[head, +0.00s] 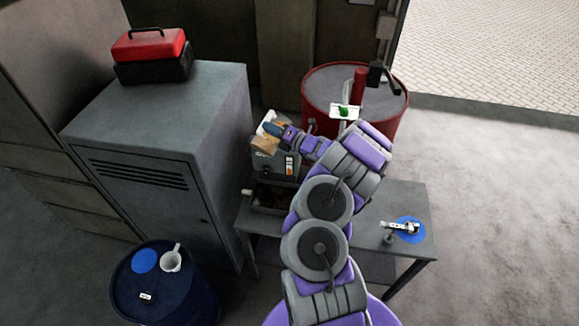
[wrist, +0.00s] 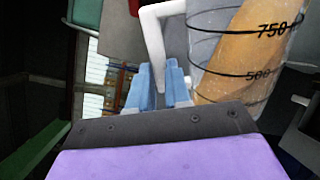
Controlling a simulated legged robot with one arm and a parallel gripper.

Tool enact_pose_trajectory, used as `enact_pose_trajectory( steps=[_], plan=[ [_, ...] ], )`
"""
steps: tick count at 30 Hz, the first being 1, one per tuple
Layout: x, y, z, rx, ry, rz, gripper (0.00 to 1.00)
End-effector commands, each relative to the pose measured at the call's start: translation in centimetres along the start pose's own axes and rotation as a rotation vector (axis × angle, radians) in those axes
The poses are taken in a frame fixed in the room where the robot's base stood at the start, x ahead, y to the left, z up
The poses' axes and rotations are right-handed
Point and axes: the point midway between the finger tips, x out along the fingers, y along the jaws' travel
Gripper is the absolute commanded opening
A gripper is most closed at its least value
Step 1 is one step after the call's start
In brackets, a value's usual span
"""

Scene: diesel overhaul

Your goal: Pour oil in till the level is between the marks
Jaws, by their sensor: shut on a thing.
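My gripper (wrist: 157,82) is shut on the white handle of a clear measuring jug (wrist: 236,62) holding amber oil, with black 500 and 750 marks. The jug is tilted, and the oil lies slanted in it. In the head view the jug (head: 264,145) is at my gripper (head: 274,131), above the grey engine (head: 270,168) on the table. I cannot tell whether oil is flowing out. The jug's mouth and the filler opening are not clear. A small label or gauge (head: 290,165) shows on the engine, but I cannot read a level.
A grey cabinet (head: 205,105) with a red toolbox (head: 150,45) stands left. A red drum (head: 318,92) stands behind the table (head: 408,200). A blue disc (head: 412,237) with a small tool lies at the table's right. A blue drum (head: 190,295) carries a white mug (head: 171,262).

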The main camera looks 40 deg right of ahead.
Motion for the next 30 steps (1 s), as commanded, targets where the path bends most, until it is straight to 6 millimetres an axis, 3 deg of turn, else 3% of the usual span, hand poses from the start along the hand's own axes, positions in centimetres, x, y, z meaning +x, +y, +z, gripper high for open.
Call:
enact_pose_trajectory(
  steps=[30],
  plan=[
    [0.05, 0.44, 0.72, 0.053, -0.001, 0.002, 0.00]
  ],
)
